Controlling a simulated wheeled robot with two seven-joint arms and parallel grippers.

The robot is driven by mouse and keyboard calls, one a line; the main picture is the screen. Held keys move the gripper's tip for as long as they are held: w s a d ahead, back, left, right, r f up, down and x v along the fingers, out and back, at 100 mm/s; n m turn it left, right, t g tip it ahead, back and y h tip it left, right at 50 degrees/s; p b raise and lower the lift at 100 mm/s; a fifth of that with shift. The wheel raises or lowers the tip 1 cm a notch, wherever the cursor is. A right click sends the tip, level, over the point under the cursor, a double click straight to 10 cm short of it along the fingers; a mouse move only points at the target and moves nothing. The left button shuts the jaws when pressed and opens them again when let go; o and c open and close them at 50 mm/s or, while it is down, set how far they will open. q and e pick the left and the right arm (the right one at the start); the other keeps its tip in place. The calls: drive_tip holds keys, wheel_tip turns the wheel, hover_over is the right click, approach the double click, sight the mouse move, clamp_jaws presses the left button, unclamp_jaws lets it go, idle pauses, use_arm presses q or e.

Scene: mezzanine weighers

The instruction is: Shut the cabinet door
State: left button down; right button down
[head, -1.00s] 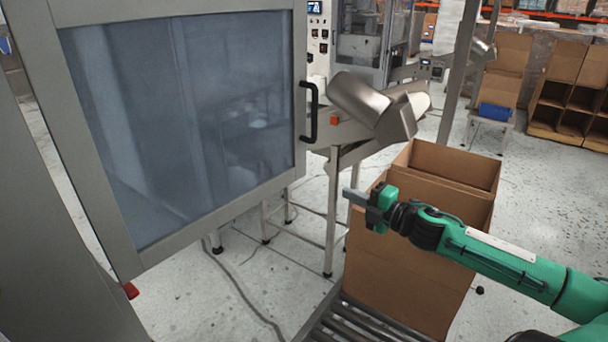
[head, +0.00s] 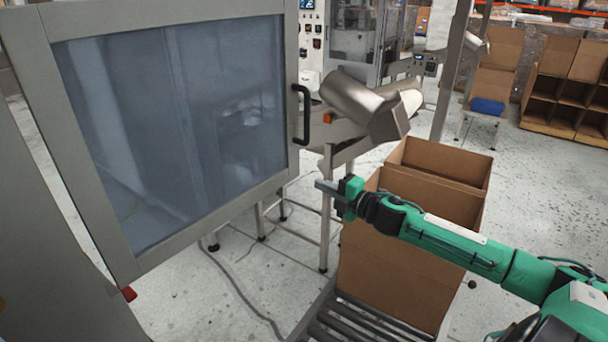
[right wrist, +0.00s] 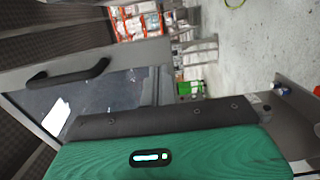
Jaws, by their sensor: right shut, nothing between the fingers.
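The cabinet door (head: 165,240) is a grey frame around a large dark window (head: 180,125), and it stands open on the left of the head view. Its black bar handle (head: 302,114) is on the door's right edge and also shows at the left in the right wrist view (right wrist: 68,73). My right gripper (head: 326,187) is shut and empty, below and slightly right of the handle, apart from it in the picture. Its fingertips point left, toward the door's edge. My left gripper is not in view.
A metal chute (head: 365,105) on a legged frame is behind the handle. A cable lies on the floor below the door. Box shelves (head: 565,95) stand far right.

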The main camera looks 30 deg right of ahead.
sight(296, 173)
drive_tip(key=p+x, duration=0.3)
drive_tip(key=x, duration=0.2)
drive_tip(key=shift+w+a+r, duration=0.1)
drive_tip(key=shift+w+r, duration=0.1)
drive_tip(key=shift+w, duration=0.15)
drive_tip(key=shift+w+a+f+p, duration=0.2)
drive_tip(key=shift+w+p, duration=0.15)
drive_tip(key=shift+w, duration=0.2)
drive_tip(key=shift+w, duration=0.15)
